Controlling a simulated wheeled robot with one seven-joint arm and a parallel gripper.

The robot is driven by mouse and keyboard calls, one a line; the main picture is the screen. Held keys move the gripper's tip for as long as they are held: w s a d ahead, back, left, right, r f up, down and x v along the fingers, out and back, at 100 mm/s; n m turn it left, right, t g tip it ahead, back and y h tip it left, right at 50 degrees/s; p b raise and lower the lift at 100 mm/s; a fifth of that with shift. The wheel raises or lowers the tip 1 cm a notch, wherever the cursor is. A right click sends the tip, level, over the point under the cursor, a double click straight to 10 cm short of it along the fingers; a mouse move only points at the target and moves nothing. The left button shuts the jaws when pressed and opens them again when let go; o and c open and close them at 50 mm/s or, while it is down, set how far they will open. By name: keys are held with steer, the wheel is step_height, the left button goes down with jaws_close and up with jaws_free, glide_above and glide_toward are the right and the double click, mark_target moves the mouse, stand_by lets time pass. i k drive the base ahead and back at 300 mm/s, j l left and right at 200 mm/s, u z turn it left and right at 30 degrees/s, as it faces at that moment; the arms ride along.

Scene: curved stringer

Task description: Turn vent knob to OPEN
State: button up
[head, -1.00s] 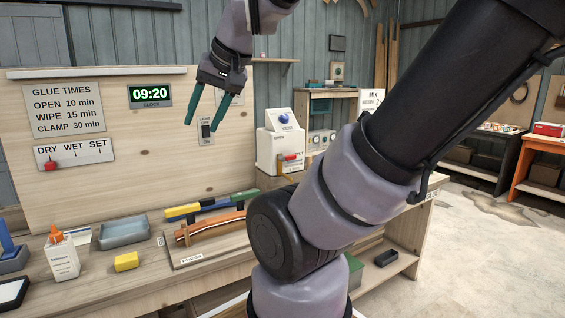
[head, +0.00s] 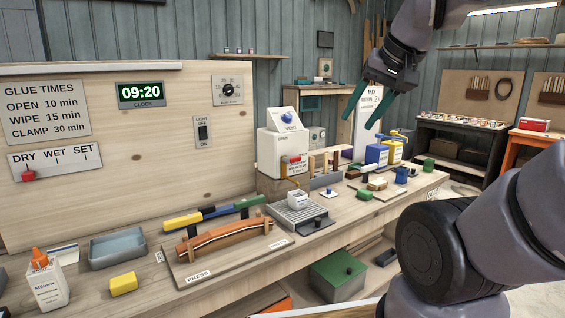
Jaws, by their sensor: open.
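A round dark knob on a square grey plate (head: 228,90) is fixed to the upright wooden board, right of the clock. Its small lettering is too fine to read, so I cannot tell its setting or whether it is the vent knob.
A light switch (head: 202,130) is below the knob plate. The bench holds a press board (head: 190,277), a grey tray (head: 118,248), a glue bottle (head: 47,287), a yellow block (head: 123,285) and blue and yellow containers. The board's face around the knob plate is clear.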

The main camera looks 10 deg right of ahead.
mark_target(287, 118)
steer(key=i+l+u, duration=0.15)
steer(key=i+l, duration=0.2)
steer(key=i+l+u, duration=0.1)
steer(key=i+l, duration=0.2)
steer(key=l, duration=0.15)
